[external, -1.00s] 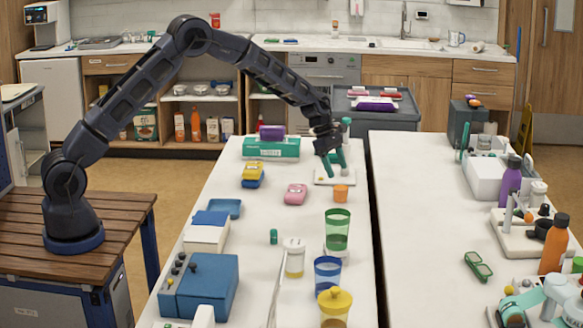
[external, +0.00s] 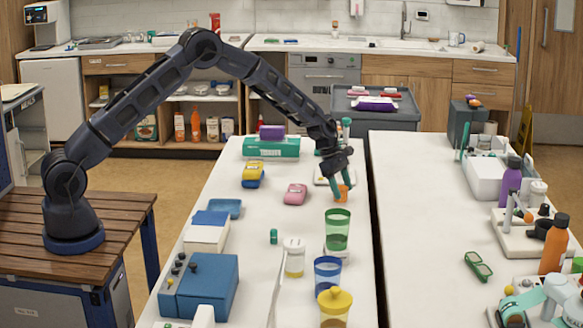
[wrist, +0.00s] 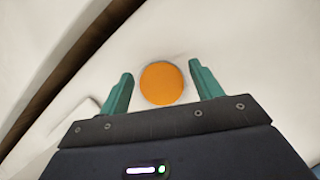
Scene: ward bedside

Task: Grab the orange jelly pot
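The orange jelly pot (external: 341,193) stands on the white table, behind the green-banded cup. In the wrist view its round orange top (wrist: 161,83) shows between the two teal fingers. My gripper (external: 343,192) is open, with its fingertips low at either side of the pot. In the wrist view my gripper (wrist: 160,85) has a gap between each finger and the pot, so it does not hold it.
A green cup (external: 337,230) stands just in front of the pot, with a blue cup (external: 327,275) nearer. A pink item (external: 295,194) lies to the left. A white board (external: 322,180) lies behind. A dark gap (external: 371,215) separates the two tables.

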